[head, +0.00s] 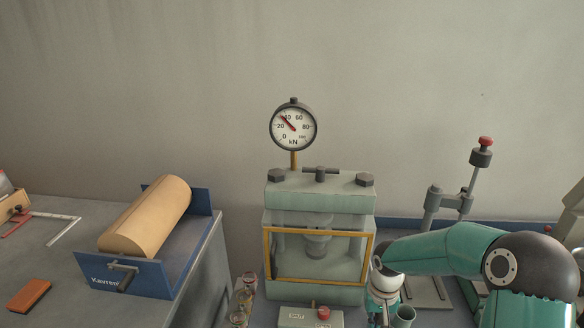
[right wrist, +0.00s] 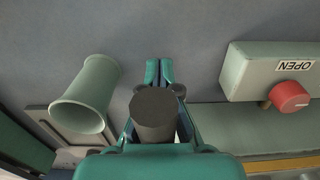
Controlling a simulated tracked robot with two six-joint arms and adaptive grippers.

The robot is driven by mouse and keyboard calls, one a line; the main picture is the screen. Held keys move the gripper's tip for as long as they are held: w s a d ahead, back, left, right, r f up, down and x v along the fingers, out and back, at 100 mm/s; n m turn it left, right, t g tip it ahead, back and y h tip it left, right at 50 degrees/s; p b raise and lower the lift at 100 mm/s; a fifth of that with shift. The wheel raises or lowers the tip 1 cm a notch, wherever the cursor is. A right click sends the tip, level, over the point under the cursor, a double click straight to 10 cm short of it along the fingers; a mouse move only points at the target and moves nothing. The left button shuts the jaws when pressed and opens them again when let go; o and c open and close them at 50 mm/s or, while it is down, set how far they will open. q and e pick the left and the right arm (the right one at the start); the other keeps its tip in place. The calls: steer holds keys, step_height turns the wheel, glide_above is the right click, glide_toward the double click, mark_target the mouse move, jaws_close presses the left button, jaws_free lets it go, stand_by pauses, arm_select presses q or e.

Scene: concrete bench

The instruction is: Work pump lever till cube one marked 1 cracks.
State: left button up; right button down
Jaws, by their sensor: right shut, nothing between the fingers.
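The pale green press (head: 320,195) stands at the middle, with a yellow-framed guard (head: 268,262) across its front. I cannot make out a cube or its mark behind the guard. The dial gauge (head: 293,128) on top has its red needle just short of 40 kN. My right gripper (head: 382,312) points down beside the press's right front corner. In the right wrist view its fingers (right wrist: 160,72) are shut together. My left gripper is out of view.
A control box (head: 297,318) marked OPEN with a red knob (right wrist: 290,96) sits before the press. A flared green cup (right wrist: 88,95) is beside my right gripper. A grey stand with a red-topped rod (head: 485,142) is behind my right arm. A blue cradle holds a tan cylinder (head: 145,217) at left.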

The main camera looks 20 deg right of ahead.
steer(key=shift+f, duration=0.35)
steer(key=r, duration=0.3)
steer(key=w+d+r, duration=0.1)
steer(key=r, duration=0.2)
steer(key=w+r, duration=0.1)
steer(key=r, duration=0.1)
steer(key=shift+w+d+r, duration=0.15)
steer(key=shift+r, duration=0.25)
